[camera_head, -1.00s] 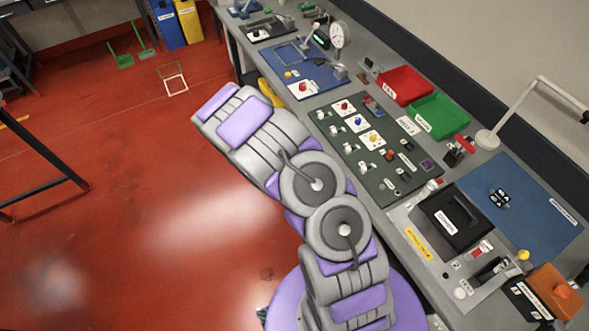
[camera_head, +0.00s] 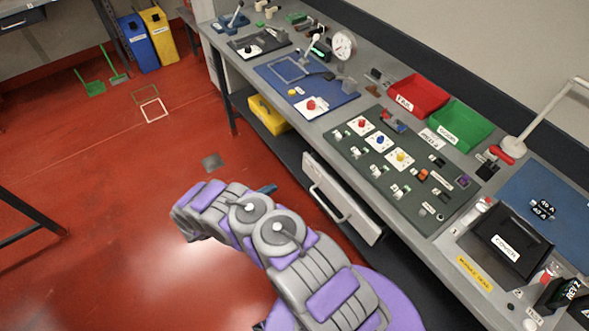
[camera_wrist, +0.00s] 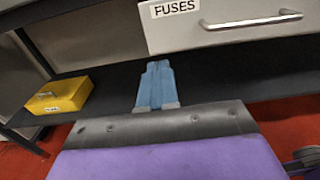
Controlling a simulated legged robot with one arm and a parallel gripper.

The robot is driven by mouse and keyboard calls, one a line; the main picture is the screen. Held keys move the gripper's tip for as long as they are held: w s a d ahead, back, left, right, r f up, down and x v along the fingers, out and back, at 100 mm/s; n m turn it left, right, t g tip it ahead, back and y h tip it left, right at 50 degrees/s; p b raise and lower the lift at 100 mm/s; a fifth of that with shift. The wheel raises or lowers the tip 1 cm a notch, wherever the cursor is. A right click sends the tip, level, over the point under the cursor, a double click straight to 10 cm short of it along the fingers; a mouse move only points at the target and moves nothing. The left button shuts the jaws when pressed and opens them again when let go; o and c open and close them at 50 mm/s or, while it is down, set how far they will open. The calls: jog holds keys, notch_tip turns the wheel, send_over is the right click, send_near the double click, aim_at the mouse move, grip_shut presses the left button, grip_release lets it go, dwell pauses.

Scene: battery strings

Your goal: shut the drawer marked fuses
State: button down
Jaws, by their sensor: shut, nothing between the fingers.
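The drawer marked FUSES has a pale grey front (camera_head: 345,205) under the bench's front edge in the head view. It also shows in the wrist view (camera_wrist: 228,38), with its FUSES label (camera_wrist: 175,8) at the top left and a metal bar handle (camera_wrist: 250,21) to the right. I cannot tell how far it stands out. My gripper has blue fingers (camera_wrist: 154,84), shut and empty, pointing forward just below the drawer front's left part. In the head view its tip (camera_head: 267,188) is left of the drawer, apart from it; my wrist partly hides it.
A yellow case (camera_wrist: 58,94) lies on the dark lower shelf left of my fingers; it also shows in the head view (camera_head: 268,115). The bench top (camera_head: 385,95) carries red and green trays, a switch board and a black cover.

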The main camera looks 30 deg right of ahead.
jog(key=b, duration=0.3)
send_near(307, 167)
jog(key=d, duration=0.5)
jog(key=shift+w+f, duration=0.15)
jog(key=shift+f, duration=0.15)
jog(key=shift+d, duration=1)
jog(key=shift+r, duration=0.1)
jog(key=shift+w+d, duration=0.15)
jog(key=shift+d, duration=1.45)
jog(key=shift+a+r, duration=0.1)
